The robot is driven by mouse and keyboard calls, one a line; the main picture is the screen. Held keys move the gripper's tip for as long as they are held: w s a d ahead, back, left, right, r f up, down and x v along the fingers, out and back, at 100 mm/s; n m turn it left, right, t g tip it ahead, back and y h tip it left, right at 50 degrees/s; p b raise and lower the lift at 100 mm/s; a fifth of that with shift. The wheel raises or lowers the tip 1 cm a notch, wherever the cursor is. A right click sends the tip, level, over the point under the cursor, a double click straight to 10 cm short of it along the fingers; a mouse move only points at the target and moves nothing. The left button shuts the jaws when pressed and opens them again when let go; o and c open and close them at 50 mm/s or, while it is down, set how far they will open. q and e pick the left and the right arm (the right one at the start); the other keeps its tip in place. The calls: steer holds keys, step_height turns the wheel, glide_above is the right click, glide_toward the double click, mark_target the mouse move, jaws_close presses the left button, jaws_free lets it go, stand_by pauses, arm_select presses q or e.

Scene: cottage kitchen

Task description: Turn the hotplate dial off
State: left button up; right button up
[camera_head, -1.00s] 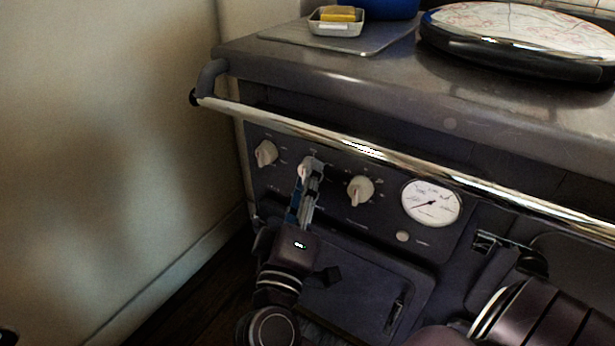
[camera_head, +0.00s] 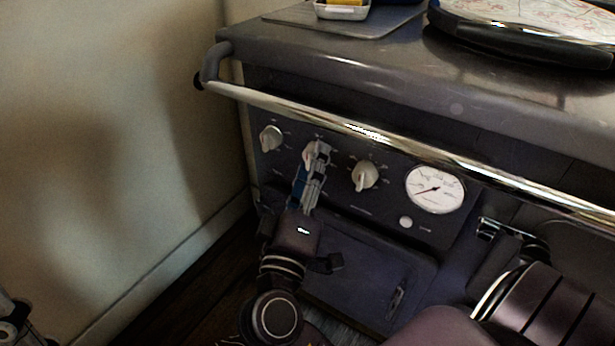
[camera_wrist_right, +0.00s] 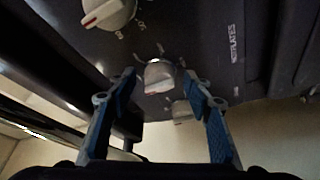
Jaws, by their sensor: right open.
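The stove's front panel carries three pale dials. The left dial (camera_head: 271,138) and right dial (camera_head: 365,176) stand clear. The middle dial (camera_head: 309,154) is partly hidden by my right gripper (camera_head: 318,152). In the right wrist view, my open right gripper (camera_wrist_right: 160,80) has its blue-padded fingers on either side of this dial (camera_wrist_right: 160,77), with visible gaps. Its red mark faces the gripper. Another dial (camera_wrist_right: 181,112) shows beyond, and a nearer one (camera_wrist_right: 108,12) at top left. HOTPLATES lettering is on the panel. A small part of my left gripper (camera_head: 15,322) seems to show at lower left, cut off.
A chrome rail (camera_head: 370,133) runs across the stove front above the dials. A round gauge (camera_head: 436,190) sits right of them, and an oven door (camera_head: 365,270) below. A round lid (camera_head: 520,45) is on top. The wall (camera_head: 100,120) bounds the left.

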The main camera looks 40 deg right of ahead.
steer(key=v, duration=1.1)
steer(key=shift+s+a, duration=0.3)
steer(key=shift+f, duration=0.1)
